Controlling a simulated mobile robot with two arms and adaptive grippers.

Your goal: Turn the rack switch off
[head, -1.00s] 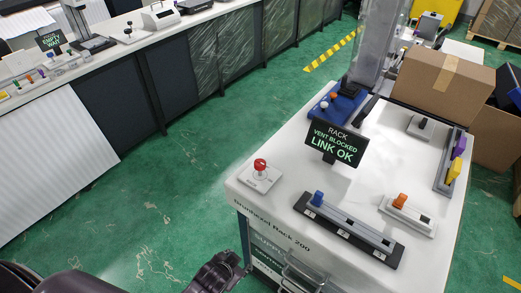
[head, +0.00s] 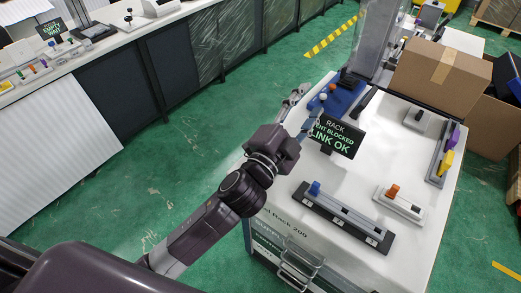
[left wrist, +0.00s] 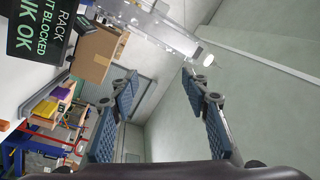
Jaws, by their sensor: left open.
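The rack cabinet (head: 405,270) has a white top with several controls. Its dark display (head: 337,134) reads RACK, VENT BLOCKED, LINK OK; it also shows sideways in the left wrist view (left wrist: 38,50). A slider with a blue knob (head: 315,187) and a pale one with an orange knob (head: 393,190) are near the front. I cannot tell which control is the rack switch. The red-knobbed lever on the near left corner is hidden behind my left arm. My left gripper (head: 303,112) is open and empty beside the display's left edge; its fingers also show in the left wrist view (left wrist: 163,95).
A blue block with small knobs (head: 345,95) stands behind the display. A small black-knobbed switch (head: 418,117) and a grey rail with yellow and purple handles (head: 437,170) are on the right. A cardboard box (head: 440,77) stands at the back. Green floor is clear on the left.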

